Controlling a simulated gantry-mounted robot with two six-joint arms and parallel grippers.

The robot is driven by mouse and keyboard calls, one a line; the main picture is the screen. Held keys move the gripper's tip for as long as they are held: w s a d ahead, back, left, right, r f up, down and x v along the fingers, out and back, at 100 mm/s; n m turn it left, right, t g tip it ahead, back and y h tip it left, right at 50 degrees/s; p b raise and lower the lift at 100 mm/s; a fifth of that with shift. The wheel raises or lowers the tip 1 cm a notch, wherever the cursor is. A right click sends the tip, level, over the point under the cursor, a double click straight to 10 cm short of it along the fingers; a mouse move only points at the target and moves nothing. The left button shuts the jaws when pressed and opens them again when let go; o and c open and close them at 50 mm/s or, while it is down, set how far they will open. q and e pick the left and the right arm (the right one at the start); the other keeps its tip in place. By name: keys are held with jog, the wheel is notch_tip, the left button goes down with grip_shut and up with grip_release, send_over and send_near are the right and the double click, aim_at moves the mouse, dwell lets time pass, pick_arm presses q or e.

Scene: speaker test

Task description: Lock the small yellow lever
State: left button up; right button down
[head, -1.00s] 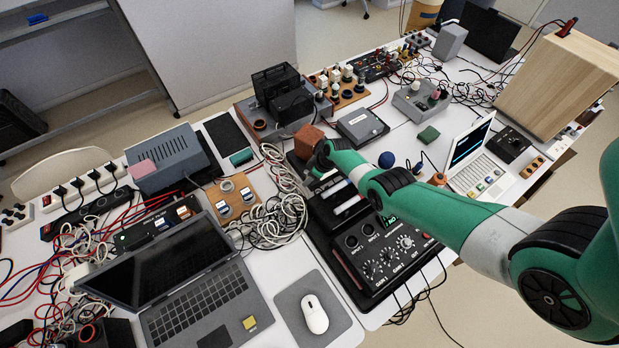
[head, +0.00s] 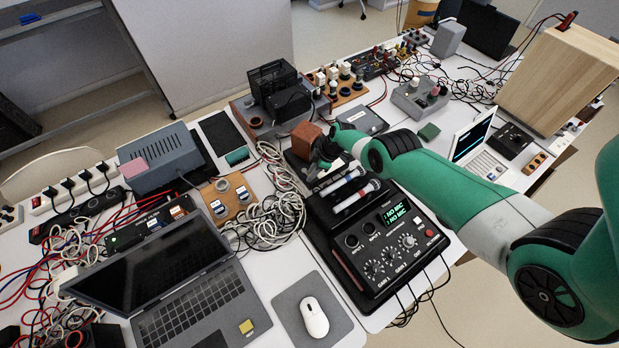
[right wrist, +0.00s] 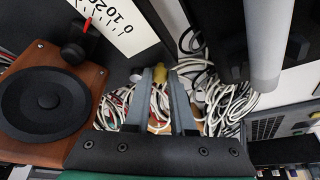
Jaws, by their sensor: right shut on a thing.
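The small yellow lever (right wrist: 160,74) shows in the right wrist view between the tips of my right gripper (right wrist: 160,78), whose two grey fingers close on it. The lever's lower part and its mount are hard to make out. In the head view my right gripper (head: 321,163) is beside the small brown speaker box (head: 307,136), and the lever cannot be made out there. The speaker's dark cone (right wrist: 47,102) is at the left in the right wrist view. My left gripper is not in view.
A black mixer (head: 388,243) with two microphones (head: 355,194) lies just in front of the right gripper. White cable coils (head: 272,222) lie to its left. A white scale plate (right wrist: 122,22) and a red-tipped black part (right wrist: 80,42) are near the speaker.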

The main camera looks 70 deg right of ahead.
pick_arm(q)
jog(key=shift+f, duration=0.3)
pick_arm(e)
jog(key=c, duration=0.8)
grip_release()
jog(key=shift+d, duration=0.1)
jog(key=shift+o, duration=0.2)
pick_arm(q)
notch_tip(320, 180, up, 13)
jog(key=p, duration=1.3)
pick_arm(e)
jog(key=v, duration=1.1)
jog(key=shift+r, duration=0.2)
jog(key=shift+s, duration=0.15)
